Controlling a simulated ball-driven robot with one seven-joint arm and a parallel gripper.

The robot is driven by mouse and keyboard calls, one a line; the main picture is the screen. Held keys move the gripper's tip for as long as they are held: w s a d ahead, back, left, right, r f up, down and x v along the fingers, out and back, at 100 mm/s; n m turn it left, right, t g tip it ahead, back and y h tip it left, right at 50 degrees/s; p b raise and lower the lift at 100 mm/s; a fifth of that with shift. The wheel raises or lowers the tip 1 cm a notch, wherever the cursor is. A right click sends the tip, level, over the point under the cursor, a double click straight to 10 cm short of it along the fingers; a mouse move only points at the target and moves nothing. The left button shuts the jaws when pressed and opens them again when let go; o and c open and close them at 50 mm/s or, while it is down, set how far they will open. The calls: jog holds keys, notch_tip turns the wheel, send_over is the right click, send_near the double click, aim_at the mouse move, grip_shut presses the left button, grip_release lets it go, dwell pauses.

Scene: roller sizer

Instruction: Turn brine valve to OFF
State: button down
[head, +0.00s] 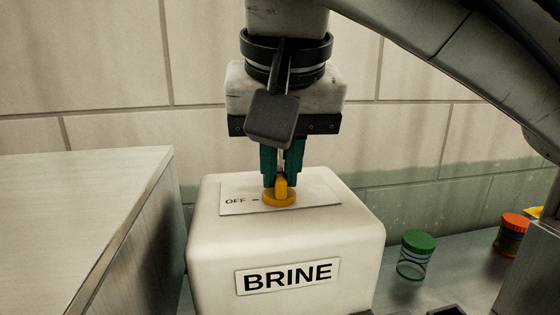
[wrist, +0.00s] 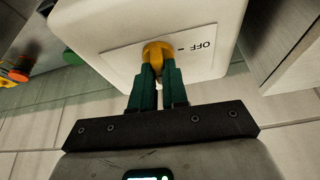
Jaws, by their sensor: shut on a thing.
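The brine valve is a yellow knob (head: 279,198) on top of a white box (head: 215,245) labelled BRINE. A plate (head: 320,192) under the knob carries the word OFF and a short dash, to the left of the knob in the head view. In the wrist view the knob (wrist: 157,48) sits between my green fingertips. My gripper (head: 281,180) points down and is shut on the knob's raised grip. The fingers hide part of the grip, so I cannot tell exactly which way it points.
A grey cabinet (head: 90,190) stands close on the left, its top a little higher than the box. A green-lidded jar (head: 416,255) and an orange-lidded jar (head: 513,233) stand on the counter at right. A tiled wall (head: 110,60) is behind.

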jog(key=shift+n+p, duration=0.3)
jog(key=shift+n, duration=0.1)
jog(key=n+p, duration=0.1)
jog(key=n+g+y+p, duration=0.1)
jog(key=n+p, duration=0.1)
jog(key=shift+d+r+n+y, duration=0.1)
jog(key=shift+r+n+y, duration=0.1)
jog(key=shift+n+y, duration=0.1)
jog(key=n+g+y+p, duration=0.1)
jog(key=n+p, duration=0.3)
jog(key=shift+w+d+n, duration=0.1)
jog(key=shift+n, duration=0.2)
jog(key=n+g+p, duration=0.1)
jog(key=n+p, duration=0.1)
jog(key=n+y+p, duration=0.1)
jog(key=n+p, duration=0.1)
jog(key=shift+w+g, duration=0.15)
jog(key=shift+g, duration=0.25)
jog(key=shift+w+f+n+g+p, duration=0.1)
jog(key=shift+n+g+p, duration=0.3)
jog(key=shift+n+p, duration=0.7)
jog(key=shift+w+n+g+p, duration=0.1)
jog(key=shift+n+g+p, duration=0.3)
jog(key=shift+n+p, duration=0.7)
jog(key=shift+f+n, duration=0.1)
jog(key=shift+n, duration=0.3)
jog(key=c, duration=1.1)
grip_release()
jog(key=shift+c, duration=0.2)
jog(key=shift+d, duration=0.1)
